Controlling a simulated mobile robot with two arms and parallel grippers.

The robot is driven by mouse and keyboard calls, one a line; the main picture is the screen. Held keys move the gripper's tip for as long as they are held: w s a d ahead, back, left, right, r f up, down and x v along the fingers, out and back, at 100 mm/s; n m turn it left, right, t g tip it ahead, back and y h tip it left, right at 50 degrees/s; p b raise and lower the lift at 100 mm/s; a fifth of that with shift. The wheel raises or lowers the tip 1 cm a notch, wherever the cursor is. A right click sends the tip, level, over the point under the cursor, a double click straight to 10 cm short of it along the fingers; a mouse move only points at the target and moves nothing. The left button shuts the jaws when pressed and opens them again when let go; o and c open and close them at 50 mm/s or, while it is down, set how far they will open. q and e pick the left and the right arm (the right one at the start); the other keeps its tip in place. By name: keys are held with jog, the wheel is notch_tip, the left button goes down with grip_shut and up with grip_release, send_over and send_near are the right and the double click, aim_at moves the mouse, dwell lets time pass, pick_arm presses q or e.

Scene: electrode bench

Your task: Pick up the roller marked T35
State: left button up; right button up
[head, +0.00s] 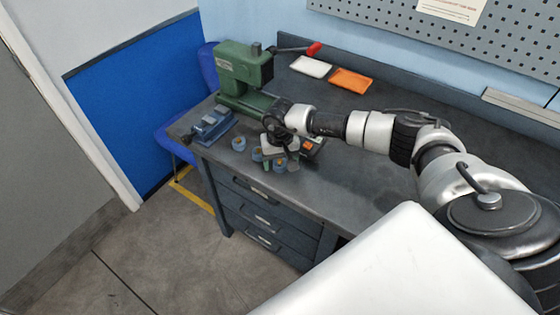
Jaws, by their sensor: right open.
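Several small round rollers, most of them blue with orange tops, stand in a cluster near the front left of the bench. One roller (239,143) stands apart at the left, another (257,154) is beside my gripper, and another (280,165) is in front of it. Their markings are too small to read, so I cannot tell which is T35. My right gripper (274,156) is open, pointing down right over the cluster, and hides part of it. I cannot tell whether its fingers touch any roller. My left gripper is not in view.
A green press (238,65) with a red-tipped lever stands behind on the dark bench (360,185). A blue vise-like block (212,124) is left of the rollers. White (311,67) and orange (351,82) trays lie at the back.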

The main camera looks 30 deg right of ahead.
jog(key=shift+f, duration=0.1)
jog(key=shift+c, duration=0.3)
jog(key=c, duration=1)
